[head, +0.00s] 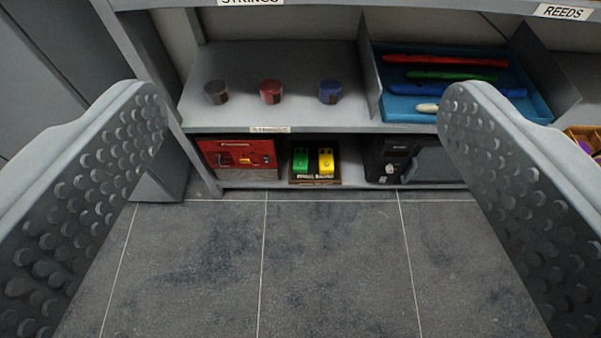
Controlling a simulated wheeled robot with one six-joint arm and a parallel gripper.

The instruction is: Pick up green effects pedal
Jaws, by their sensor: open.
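The green effects pedal (300,161) is small in the head view, on the low bottom shelf. It sits in a shallow dark tray (315,184), directly left of a yellow pedal (326,161). My gripper (305,110) is open and empty, with one studded finger at each side of the picture. The pedal shows between the fingers, well beyond them and apart from them.
On the bottom shelf, a red box (238,153) stands left of the tray and a black unit (395,160) right. The middle shelf (225,118) above overhangs them, holding three small round pots and a blue tray (395,106) of coloured sticks. The tiled floor (300,260) in front is clear.

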